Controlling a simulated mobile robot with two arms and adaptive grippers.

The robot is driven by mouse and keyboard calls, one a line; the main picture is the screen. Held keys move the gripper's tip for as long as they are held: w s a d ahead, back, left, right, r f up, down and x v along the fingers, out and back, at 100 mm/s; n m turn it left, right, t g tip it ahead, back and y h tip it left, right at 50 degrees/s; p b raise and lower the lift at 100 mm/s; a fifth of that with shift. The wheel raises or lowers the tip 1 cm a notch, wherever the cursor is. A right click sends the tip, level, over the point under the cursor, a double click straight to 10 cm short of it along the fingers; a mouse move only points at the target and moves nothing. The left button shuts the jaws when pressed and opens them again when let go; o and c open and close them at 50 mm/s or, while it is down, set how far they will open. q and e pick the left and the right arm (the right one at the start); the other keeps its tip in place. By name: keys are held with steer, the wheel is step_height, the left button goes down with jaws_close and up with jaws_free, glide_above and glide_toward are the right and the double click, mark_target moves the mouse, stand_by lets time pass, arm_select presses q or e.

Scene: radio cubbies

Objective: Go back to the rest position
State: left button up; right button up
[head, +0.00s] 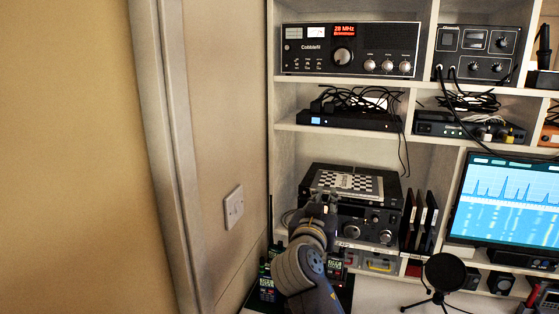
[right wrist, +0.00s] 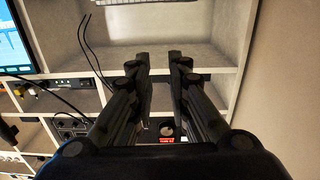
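My right gripper (head: 320,212) is in front of the dark radio stack in the lower left cubby in the head view. In the right wrist view, which is turned upside down, its two fingers (right wrist: 163,65) are apart with nothing between them. My left gripper is in neither view. The radio stack (head: 378,222) has a checkered plate (head: 345,184) on top. My right arm hides the stack's lower left part.
A shelf unit (head: 285,160) holds a large radio (head: 350,50), a cabled black box (head: 345,120) and a monitor (head: 507,198). Handheld radios (head: 267,284) and a microphone (head: 445,272) stand on the desk. A wall with a switch (head: 234,207) is at left.

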steer(key=s+d+f+n+g+y, duration=0.1)
steer(key=s+d+f+g, duration=0.15)
steer(key=s+f, duration=0.45)
steer(key=s+d+f+g+y, duration=0.1)
steer(key=s+d+f+g, duration=0.2)
steer(key=f, duration=0.8)
steer(key=s+d+f+n+g+y, duration=0.1)
steer(key=s+d+f+g, duration=0.15)
steer(key=s+f, duration=0.55)
steer(key=s+d+f+n+g+y, duration=0.15)
steer(key=s+f, duration=0.25)
steer(key=s, duration=0.4)
steer(key=s+f+n+g+y, duration=0.15)
steer(key=s+f, duration=0.25)
steer(key=s, duration=0.4)
steer(key=s+d+f+g, duration=0.15)
steer(key=s+f, duration=0.25)
steer(key=s, duration=0.4)
step_height(320, 180, down, 25)
steer(key=s+g, duration=0.2)
steer(key=s+d+f+g, duration=0.1)
steer(key=s+d+f, duration=0.1)
steer(key=s+f, duration=1.4)
steer(key=shift+s+d+f+n, duration=0.25)
steer(key=shift+s+n, duration=0.15)
steer(key=shift+s, duration=0.2)
